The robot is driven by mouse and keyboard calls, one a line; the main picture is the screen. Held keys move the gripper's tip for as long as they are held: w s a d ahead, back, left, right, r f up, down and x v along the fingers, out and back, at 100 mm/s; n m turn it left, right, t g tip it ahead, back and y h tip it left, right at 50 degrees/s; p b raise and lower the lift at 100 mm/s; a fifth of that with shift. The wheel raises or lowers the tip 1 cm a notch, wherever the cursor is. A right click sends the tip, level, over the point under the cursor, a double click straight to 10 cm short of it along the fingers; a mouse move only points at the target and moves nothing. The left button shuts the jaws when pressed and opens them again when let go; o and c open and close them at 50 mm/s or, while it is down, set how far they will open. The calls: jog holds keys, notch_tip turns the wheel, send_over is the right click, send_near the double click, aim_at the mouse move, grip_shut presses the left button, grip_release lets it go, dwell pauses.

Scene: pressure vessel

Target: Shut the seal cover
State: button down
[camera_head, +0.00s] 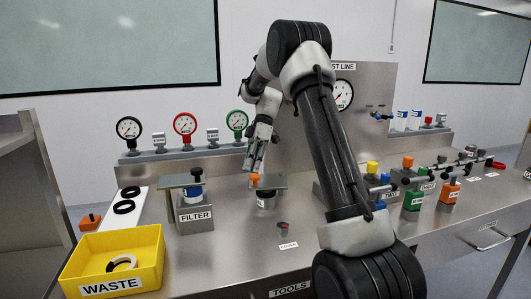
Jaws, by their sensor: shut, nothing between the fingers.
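My gripper (252,167) is at the middle of the bench, pointing down, with its fingers shut and empty. Just below the fingertips is a small orange knob (255,180); I cannot tell whether they touch it. Beside it a flat grey plate (274,182) sits above a small labelled holder (266,203). The label is too small to read. This may be the seal cover, but I cannot tell how far it is open, as the gripper hides part of it.
The FILTER block (194,214) stands to the left. A yellow WASTE bin (112,262) holds a white ring and a black ring. Black rings lie on a white strip (130,213). Gauges (185,124) line the back. Coloured blocks (414,199) crowd the right, partly behind my arm.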

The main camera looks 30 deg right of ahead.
jog(key=shift+s+a+n+g, duration=0.15)
jog(key=shift+s+n+g, duration=0.15)
jog(key=shift+s+n, duration=0.3)
jog(key=shift+s, duration=0.75)
